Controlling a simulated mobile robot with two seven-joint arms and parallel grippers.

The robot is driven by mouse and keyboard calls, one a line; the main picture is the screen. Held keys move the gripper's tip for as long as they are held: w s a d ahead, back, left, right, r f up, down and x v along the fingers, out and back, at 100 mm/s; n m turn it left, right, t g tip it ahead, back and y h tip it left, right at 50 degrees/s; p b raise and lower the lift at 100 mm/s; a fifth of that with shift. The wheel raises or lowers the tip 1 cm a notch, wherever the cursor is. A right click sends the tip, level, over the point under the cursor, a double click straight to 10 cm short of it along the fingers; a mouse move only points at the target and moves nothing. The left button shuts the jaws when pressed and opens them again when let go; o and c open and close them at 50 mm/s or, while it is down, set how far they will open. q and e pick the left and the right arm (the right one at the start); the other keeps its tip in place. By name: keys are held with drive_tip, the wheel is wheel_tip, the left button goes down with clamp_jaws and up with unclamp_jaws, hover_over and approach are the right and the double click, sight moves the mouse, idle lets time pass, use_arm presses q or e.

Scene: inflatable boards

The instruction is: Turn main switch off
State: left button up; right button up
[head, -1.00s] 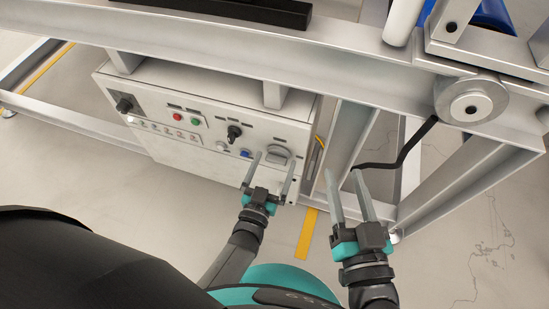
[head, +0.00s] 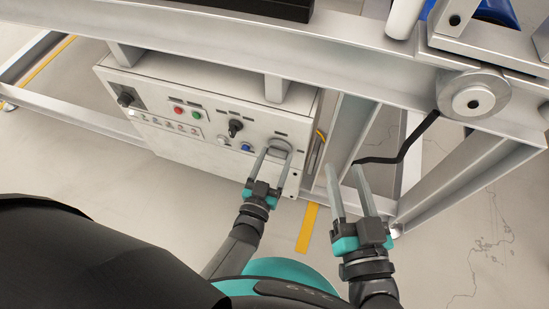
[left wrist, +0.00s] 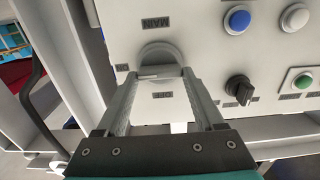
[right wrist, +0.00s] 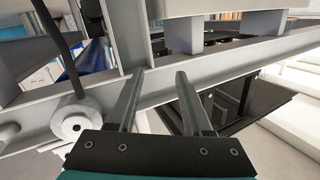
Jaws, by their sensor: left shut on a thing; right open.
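The main switch (left wrist: 160,56) is a grey round knob on the white control box, between a label reading MAIN and one reading OFF in the left wrist view. It also shows at the right end of the box front in the head view (head: 279,147). My left gripper (head: 274,160) is shut on this knob, one finger on each side; its fingers also show in the left wrist view (left wrist: 160,78). My right gripper (head: 345,170) is open and empty, to the right of the box in front of the metal frame; it also shows in the right wrist view (right wrist: 163,75).
The control box (head: 165,150) also carries a black rotary knob (head: 235,127), a blue button (head: 246,147), and red and green buttons. A metal frame (head: 350,65) runs above and right of it. A black cable (head: 405,152) hangs near my right gripper. The floor in front is open.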

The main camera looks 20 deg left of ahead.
use_arm(q)
drive_tip(key=shift+n, duration=0.3)
drive_tip(key=n, duration=0.3)
drive_tip(key=shift+a+n, duration=0.1)
drive_tip(key=shift+n, duration=0.3)
drive_tip(key=n, duration=0.9)
drive_tip(key=shift+a+f, duration=0.15)
drive_tip(key=shift+w+n, duration=0.1)
drive_tip(key=shift+n, duration=2.2)
drive_tip(key=o, duration=1.4)
drive_tip(key=shift+f, duration=0.1)
